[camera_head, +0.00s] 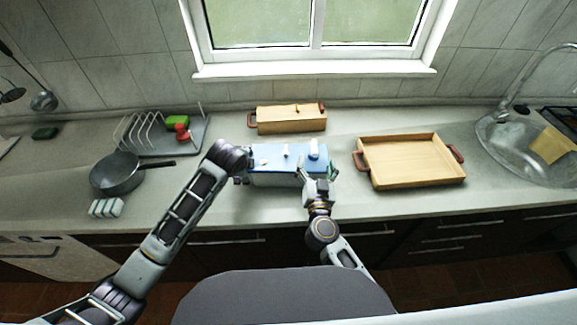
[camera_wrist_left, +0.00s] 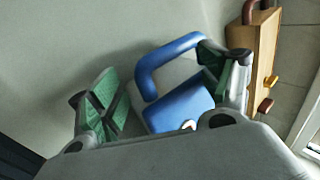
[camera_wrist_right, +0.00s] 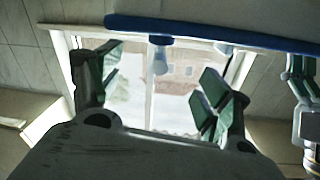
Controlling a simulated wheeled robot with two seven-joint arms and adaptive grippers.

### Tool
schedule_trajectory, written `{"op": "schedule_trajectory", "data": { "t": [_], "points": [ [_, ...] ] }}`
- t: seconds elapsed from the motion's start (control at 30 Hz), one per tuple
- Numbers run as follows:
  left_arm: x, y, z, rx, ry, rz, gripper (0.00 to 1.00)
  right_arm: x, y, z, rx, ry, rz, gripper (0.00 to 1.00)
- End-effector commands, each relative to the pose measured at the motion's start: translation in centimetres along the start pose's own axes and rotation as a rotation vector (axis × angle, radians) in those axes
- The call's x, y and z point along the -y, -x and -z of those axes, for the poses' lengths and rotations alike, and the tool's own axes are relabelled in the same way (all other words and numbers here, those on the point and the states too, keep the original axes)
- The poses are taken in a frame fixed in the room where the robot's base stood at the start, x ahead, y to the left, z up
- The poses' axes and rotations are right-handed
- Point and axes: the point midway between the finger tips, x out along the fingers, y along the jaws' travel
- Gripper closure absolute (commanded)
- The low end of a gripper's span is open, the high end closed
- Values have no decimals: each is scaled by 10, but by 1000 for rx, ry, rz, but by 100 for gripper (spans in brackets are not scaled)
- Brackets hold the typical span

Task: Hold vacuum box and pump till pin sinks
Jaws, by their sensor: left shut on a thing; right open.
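The vacuum box (camera_head: 287,179) stands on the counter, pale with a blue lid (camera_head: 274,155). A larger white knob, apparently the pump (camera_head: 314,149), stands at the lid's right. A smaller white piece, perhaps the pin (camera_head: 286,151), stands near the middle; its height is unclear. My left gripper (camera_head: 241,178) is at the box's left end; in the left wrist view its fingers are around the blue handle (camera_wrist_left: 168,58) side. My right gripper (camera_head: 318,172) is open at the box's front right; in the right wrist view the pump (camera_wrist_right: 160,57) appears between its fingers, with no contact visible.
A lidded wooden box (camera_head: 290,120) stands behind the vacuum box. A wooden tray (camera_head: 412,162) lies to the right, before the sink (camera_head: 520,150). A pan (camera_head: 116,172), a dish rack (camera_head: 160,135) and a striped sponge (camera_head: 106,208) are to the left.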

Motion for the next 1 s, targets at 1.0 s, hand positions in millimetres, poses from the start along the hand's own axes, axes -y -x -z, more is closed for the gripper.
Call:
{"op": "schedule_trajectory", "data": {
  "t": [1.0],
  "points": [
    [-16,-9,-1,7,-5,-35,64,0,91,0,-1,2,1,23]
  ]
}}
